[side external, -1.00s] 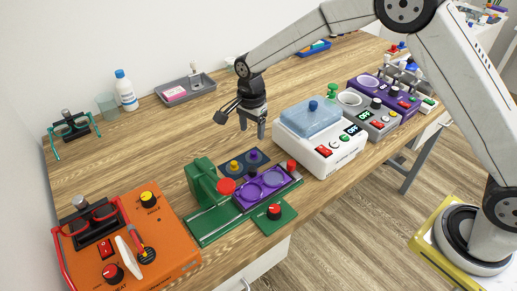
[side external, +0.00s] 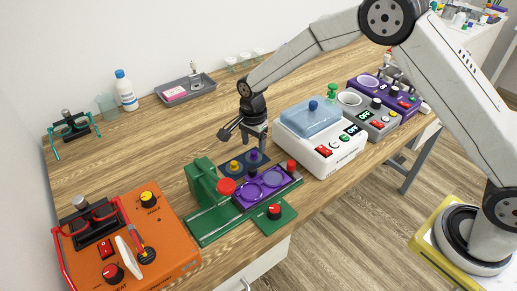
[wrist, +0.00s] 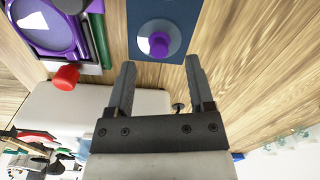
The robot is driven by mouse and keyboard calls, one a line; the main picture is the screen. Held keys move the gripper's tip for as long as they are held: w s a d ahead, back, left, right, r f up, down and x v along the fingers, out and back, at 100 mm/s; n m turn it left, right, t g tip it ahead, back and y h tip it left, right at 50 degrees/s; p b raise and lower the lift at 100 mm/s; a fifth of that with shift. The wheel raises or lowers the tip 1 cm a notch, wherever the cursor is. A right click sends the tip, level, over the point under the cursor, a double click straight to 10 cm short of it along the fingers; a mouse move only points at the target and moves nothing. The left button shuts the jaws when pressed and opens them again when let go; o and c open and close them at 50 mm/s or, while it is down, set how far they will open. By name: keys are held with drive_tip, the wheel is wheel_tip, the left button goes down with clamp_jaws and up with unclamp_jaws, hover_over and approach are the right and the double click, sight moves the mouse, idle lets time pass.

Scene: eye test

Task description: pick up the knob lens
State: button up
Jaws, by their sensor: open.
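Two clear round lenses with knobs lie on a dark blue mat (side external: 265,168). One has a yellow knob (side external: 234,166) and the other a purple knob (side external: 252,156). In the wrist view the purple-knob lens (wrist: 147,49) shows on the mat (wrist: 193,10), just beyond my fingertips and roughly centred between them. The yellow-knob lens is not seen there. My gripper (side external: 256,147) is open and empty, low over the mat's far right edge by the purple knob. The wrist view shows both fingers (wrist: 160,66) apart, with nothing between them.
A green press (side external: 203,183) with a purple two-well plate (side external: 259,203) stands in front of the mat. A white machine with a blue lid (side external: 312,115) is close on the right. An orange unit (side external: 178,226) is at front left. Bare table lies behind the mat.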

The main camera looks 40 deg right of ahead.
sight(254, 155)
drive_tip(key=shift+f, duration=1.4)
clamp_jaws()
